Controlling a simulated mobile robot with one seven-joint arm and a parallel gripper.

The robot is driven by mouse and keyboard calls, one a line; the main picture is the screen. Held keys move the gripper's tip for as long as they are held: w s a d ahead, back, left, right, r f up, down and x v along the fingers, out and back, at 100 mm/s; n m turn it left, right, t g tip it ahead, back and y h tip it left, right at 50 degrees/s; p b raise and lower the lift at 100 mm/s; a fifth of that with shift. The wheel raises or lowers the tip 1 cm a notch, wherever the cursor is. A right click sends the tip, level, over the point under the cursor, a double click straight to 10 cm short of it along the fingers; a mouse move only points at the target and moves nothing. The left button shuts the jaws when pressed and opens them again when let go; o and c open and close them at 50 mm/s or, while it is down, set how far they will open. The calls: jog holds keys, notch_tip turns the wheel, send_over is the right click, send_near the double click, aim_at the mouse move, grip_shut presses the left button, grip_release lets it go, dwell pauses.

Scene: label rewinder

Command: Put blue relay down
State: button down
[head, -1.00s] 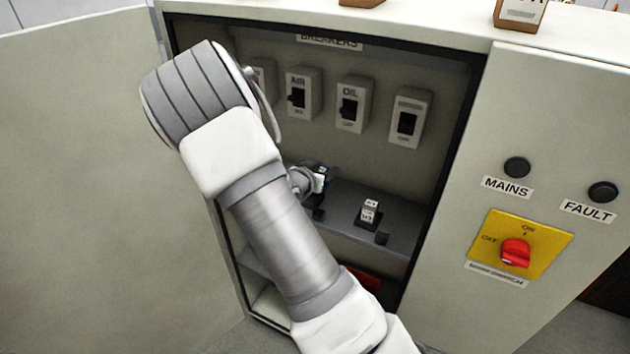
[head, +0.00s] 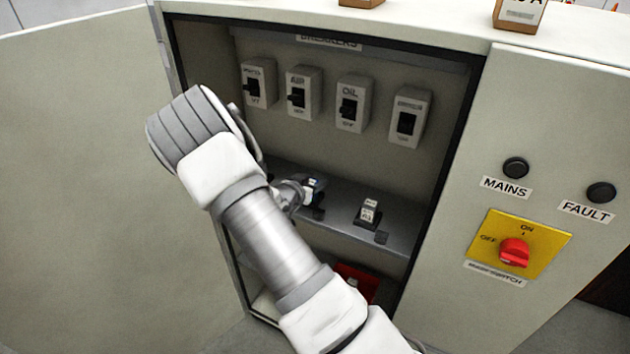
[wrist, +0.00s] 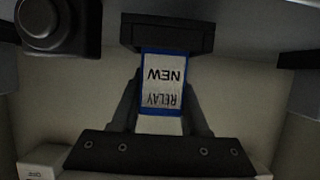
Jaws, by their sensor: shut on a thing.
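The blue relay (wrist: 162,90) fills the middle of the wrist view, with a white label reading "RELAY NEW" upside down. My gripper (head: 311,190) is shut on it inside the open cabinet, at the left part of the grey shelf. In the head view only a small blue and white bit of the relay (head: 315,184) shows beyond my wrist. Whether its underside touches the shelf or a socket there is hidden.
A second, white-labelled relay (head: 368,212) stands in a dark base to the right on the shelf (head: 400,232). Several breakers (head: 350,103) line the back wall above. A red bin (head: 358,280) lies below. The main switch (head: 514,252) is on the right panel.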

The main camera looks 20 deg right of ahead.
jog(key=shift+c, duration=2.1)
grip_release()
jog(key=shift+f, duration=0.15)
jog(key=shift+a+r, duration=0.15)
jog(key=shift+r, duration=0.15)
jog(key=s+a+r+n+y, duration=0.1)
jog(key=s+a+r+y, duration=0.25)
jog(key=a+r, duration=0.35)
jog(key=s+a+r+n+y, duration=0.1)
jog(key=s+a+r+y, duration=0.3)
jog(key=a, duration=0.6)
jog(key=s+a+r+n+y, duration=0.4)
jog(key=s+r+y, duration=0.15)
jog(key=r, duration=0.45)
jog(key=s+d+r+n+g+h, duration=0.1)
jog(key=s+d+r+n, duration=0.1)
jog(key=s, duration=0.8)
jog(key=s+d+r+n+g+h, duration=0.1)
jog(key=s+d+r+n, duration=0.1)
jog(key=s, duration=0.8)
jog(key=shift+s+d+r+g, duration=0.2)
jog(key=shift+d+r+g, duration=0.1)
jog(key=shift+g, duration=0.1)
